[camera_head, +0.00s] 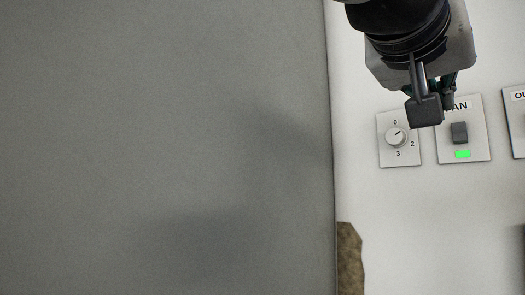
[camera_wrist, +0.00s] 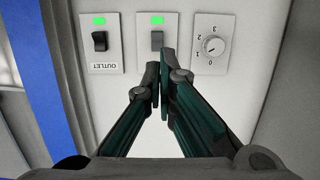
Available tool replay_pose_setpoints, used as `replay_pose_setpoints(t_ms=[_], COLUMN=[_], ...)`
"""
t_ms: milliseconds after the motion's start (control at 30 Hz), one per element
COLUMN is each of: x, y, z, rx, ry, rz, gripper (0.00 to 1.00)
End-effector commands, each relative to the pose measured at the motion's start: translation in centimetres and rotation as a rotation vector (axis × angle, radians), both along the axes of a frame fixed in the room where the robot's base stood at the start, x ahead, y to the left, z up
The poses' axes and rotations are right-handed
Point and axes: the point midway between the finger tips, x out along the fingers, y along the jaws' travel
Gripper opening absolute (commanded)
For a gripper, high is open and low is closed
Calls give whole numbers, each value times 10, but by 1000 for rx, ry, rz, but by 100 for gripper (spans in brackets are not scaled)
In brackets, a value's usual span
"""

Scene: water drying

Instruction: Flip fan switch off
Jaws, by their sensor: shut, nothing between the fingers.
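The fan switch is a grey rocker (camera_head: 459,132) on a white plate labelled FAN, partly covered by my gripper in the head view. A green light (camera_head: 462,154) glows below the rocker. In the wrist view, turned upside down, the fan rocker (camera_wrist: 157,40) is at top centre with its lit green light (camera_wrist: 158,20) above it. My gripper (camera_head: 427,112) is shut and empty, in front of the plate's upper left part in the head view. In the wrist view the fingertips (camera_wrist: 160,77) are just below the rocker. I cannot tell whether they touch the plate.
A dial plate (camera_head: 399,139) marked 0, 2 and 3 sits left of the fan plate in the head view. An outlet switch plate (camera_wrist: 102,44) is on the other side, with its green light lit. A large grey panel (camera_head: 165,150) fills the left of the head view.

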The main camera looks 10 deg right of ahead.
Motion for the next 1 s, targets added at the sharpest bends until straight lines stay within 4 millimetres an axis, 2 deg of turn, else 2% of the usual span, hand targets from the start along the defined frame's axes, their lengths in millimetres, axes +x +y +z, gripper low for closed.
replay_pose_setpoints(t_ms=[467,1000], x=[5,63], y=[-6,-82], z=[1,-16], rx=[-1,1], ry=[-7,-4], rz=[-4,-4], gripper=[0,0])
